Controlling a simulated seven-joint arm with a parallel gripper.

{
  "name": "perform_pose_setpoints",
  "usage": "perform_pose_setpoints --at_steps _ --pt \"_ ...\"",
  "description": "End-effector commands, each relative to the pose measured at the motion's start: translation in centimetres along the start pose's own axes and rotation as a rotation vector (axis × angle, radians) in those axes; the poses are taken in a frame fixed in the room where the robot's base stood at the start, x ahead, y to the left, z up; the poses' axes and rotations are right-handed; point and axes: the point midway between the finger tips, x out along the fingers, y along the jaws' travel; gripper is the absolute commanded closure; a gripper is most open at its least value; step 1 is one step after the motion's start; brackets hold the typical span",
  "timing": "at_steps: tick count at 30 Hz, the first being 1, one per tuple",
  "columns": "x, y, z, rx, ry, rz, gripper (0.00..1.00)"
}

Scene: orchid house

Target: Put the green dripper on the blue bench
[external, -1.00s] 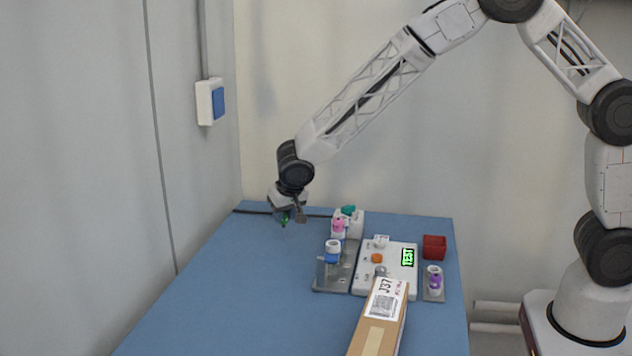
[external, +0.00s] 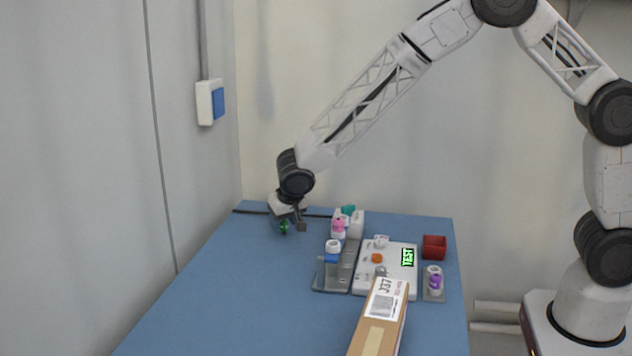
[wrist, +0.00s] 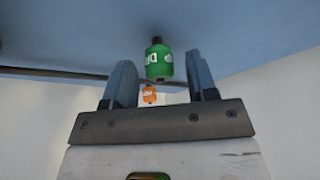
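The green dripper (external: 284,227), a small green bottle with a dark tip and white lettering, is under my gripper (external: 291,223) over the far left part of the blue bench (external: 215,290). In the wrist view the dripper (wrist: 159,64) appears between the two fingers (wrist: 162,80), with a visible gap on each side. The fingers look open. The bench surface (wrist: 245,35) fills the top of that view, close to the dark tip. I cannot tell whether the dripper touches the bench.
To the right are a grey rack (external: 334,277) with small bottles, a white device (external: 402,284) with a green display, a red box (external: 434,247) and a purple-marked bottle (external: 434,281). A cardboard box (external: 376,335) is at the front. The bench's left side is clear.

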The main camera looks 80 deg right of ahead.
Motion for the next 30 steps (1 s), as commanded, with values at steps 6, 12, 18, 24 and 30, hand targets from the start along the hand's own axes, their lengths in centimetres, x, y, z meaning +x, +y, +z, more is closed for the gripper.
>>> perform_pose_setpoints --at_steps 6,12,18,24,30 --pt "-0.1 0.0 -0.1 0.000 0.000 0.000 0.48" --pt "-1.0 0.0 -0.1 0.000 0.001 -0.001 0.48" --pt "-3.0 0.0 -0.1 0.000 0.001 -0.001 0.48" --pt "-5.8 0.0 -0.1 0.000 0.001 -0.001 0.48" --pt "-8.8 0.0 -0.2 0.000 0.001 -0.001 0.48"
